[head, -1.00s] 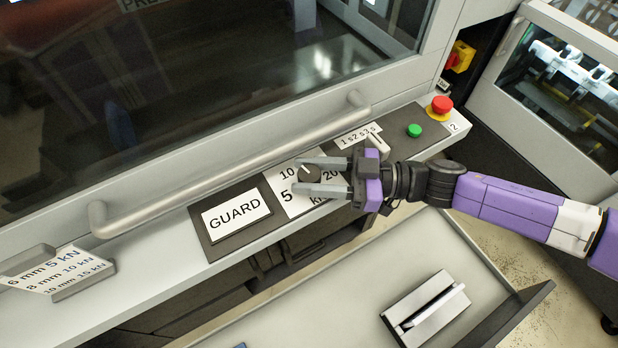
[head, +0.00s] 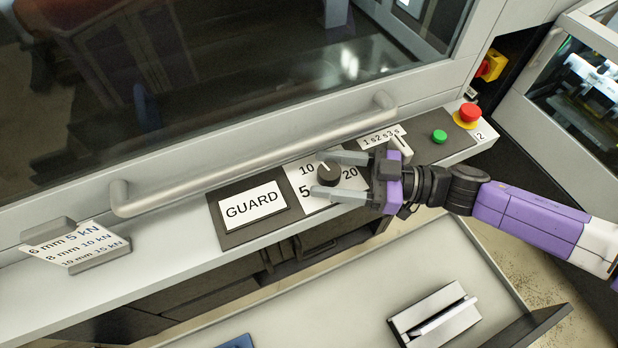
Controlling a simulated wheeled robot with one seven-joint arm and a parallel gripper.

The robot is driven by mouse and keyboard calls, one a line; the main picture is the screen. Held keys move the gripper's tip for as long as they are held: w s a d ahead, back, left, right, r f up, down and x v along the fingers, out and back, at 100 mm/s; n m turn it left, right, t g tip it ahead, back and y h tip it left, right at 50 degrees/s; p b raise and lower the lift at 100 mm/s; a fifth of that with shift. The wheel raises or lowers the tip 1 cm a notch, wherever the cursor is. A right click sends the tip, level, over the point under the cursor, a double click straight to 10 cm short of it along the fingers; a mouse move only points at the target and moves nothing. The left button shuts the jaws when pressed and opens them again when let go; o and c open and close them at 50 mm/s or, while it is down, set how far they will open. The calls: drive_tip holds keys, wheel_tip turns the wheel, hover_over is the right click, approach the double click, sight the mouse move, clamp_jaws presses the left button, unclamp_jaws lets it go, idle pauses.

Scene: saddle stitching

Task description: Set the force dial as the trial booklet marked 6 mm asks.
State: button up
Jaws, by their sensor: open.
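The force dial is a dark round knob (head: 328,174) on a white scale plate (head: 352,181) that shows 5, 10 and 20. A light pointer line on the knob points up and left, roughly toward the 10. My gripper (head: 328,176) is open, with one finger on each side of the knob; I cannot tell whether either finger touches it. The card (head: 75,247) at the left lists 6 mm 5 kN, 8 mm 10 kN and 10 mm 15 kN. A booklet marked 6 mm cannot be made out.
A GUARD label (head: 252,206) lies left of the dial. A time selector (head: 400,147), a green button (head: 439,136) and a red emergency stop (head: 468,115) are to the right. A long handle bar (head: 250,155) runs behind. A tray (head: 350,290) below holds a grey block (head: 434,315).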

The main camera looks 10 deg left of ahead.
drive_tip(key=shift+r+p, duration=0.15)
drive_tip(key=shift+p, duration=0.2)
drive_tip(key=shift+r+m+t+p, duration=0.1)
drive_tip(key=shift+m+t+p, duration=0.3)
drive_tip(key=shift+t, duration=0.1)
drive_tip(key=m+t+p, duration=0.1)
drive_tip(key=t+p, duration=0.1)
drive_tip(key=shift+s+r+t, duration=0.1)
drive_tip(key=shift+t, duration=0.2)
drive_tip(key=m+t+h+p, duration=0.2)
drive_tip(key=m+t+p, duration=0.1)
drive_tip(key=t, duration=0.2)
drive_tip(key=shift+m, duration=0.4)
drive_tip(key=shift+f+m+t+h+p, duration=0.2)
drive_tip(key=shift+m+t+h+p, duration=0.6)
drive_tip(key=shift+m+t+h, duration=0.95)
drive_tip(key=shift+f+m+t+h, duration=0.1)
drive_tip(key=shift+m+t+h, duration=0.2)
drive_tip(key=shift+t, duration=0.55)
drive_tip(key=shift+m+t+h+b, duration=0.55)
drive_tip(key=shift+m+t+h, duration=0.35)
drive_tip(key=shift+m+h, duration=0.25)
drive_tip(key=shift+f+m+t+h+b, duration=0.1)
drive_tip(key=shift+m+t+h+b, duration=0.65)
drive_tip(key=shift+h+b, duration=0.4)
